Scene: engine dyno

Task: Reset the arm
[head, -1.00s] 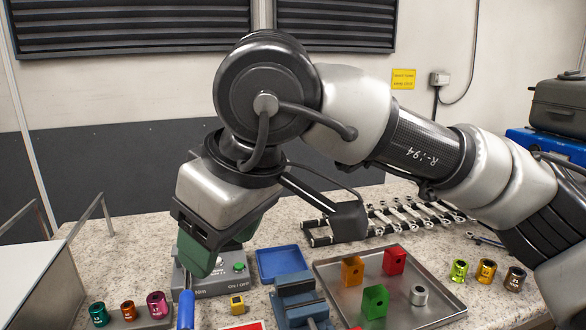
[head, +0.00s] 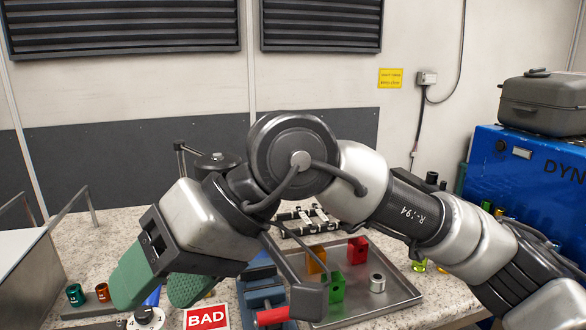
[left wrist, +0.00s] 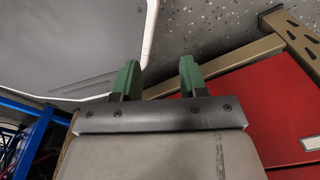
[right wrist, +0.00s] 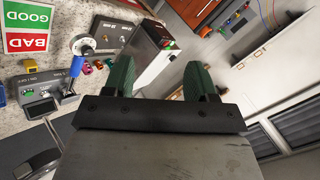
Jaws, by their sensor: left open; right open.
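My right arm reaches across the head view from the right. Its gripper (head: 160,284) has green fingers, spread apart and empty, held above the left part of the bench. In the right wrist view the right gripper (right wrist: 160,78) is open with nothing between its fingers. My left gripper (left wrist: 157,78) shows only in the left wrist view. It is open and empty, above a speckled grey floor beside a red cabinet (left wrist: 275,105).
A metal tray (head: 400,292) with colored blocks sits on the bench (head: 110,225). A blue vise (head: 262,290) and a BAD sign (head: 207,318) are near the front. A blue dyno cabinet (head: 530,180) carrying a grey case (head: 545,103) stands at right.

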